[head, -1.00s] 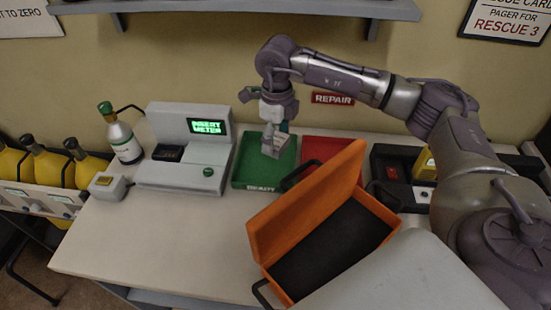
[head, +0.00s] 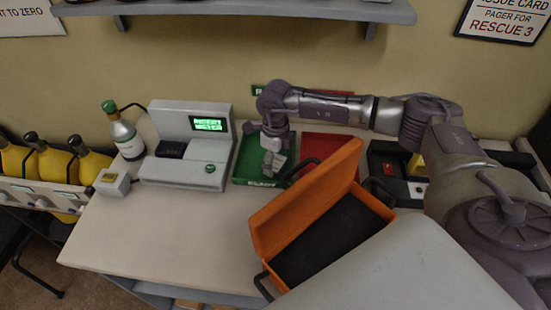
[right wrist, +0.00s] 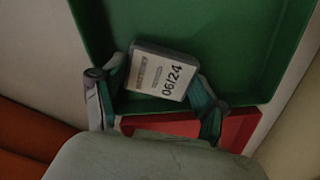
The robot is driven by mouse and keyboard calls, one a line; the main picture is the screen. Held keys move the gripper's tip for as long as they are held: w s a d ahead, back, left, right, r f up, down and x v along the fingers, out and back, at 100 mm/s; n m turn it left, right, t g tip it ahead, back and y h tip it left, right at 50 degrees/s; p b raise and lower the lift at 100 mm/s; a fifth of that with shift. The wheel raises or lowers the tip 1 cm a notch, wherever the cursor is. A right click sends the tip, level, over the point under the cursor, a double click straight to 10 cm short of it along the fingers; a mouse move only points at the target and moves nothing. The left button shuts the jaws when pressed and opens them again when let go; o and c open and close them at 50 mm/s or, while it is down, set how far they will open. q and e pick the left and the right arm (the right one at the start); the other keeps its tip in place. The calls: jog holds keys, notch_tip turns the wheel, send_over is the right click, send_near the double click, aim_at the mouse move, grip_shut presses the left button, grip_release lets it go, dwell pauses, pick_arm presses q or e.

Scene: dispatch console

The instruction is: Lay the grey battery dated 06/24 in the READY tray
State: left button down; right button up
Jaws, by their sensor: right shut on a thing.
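The grey battery (right wrist: 160,75) has a white label reading 06/24, which faces up in the right wrist view. My right gripper (right wrist: 163,84) is shut on it, one finger on each side. In the head view the right gripper (head: 271,166) points down over the front part of the green READY tray (head: 248,152), with the battery at its tips. The tray's green floor (right wrist: 220,45) shows around the battery in the wrist view. I cannot tell whether the battery touches the tray floor. My left gripper is not in view.
A red tray (head: 318,144) stands right of the green one. An open orange case (head: 290,215) stands close in front of both. A grey meter console (head: 190,172) reading INSERT METER is to the left. The table's front left is clear.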

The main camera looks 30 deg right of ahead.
aim_at(275, 162)
jog(key=o, duration=0.8)
jog(key=shift+f, duration=0.15)
jog(key=o, duration=0.5)
jog(key=shift+c, duration=0.2)
jog(key=shift+r, duration=0.35)
notch_tip(275, 162, up, 12)
jog(key=b, duration=0.3)
jog(key=shift+f, duration=0.15)
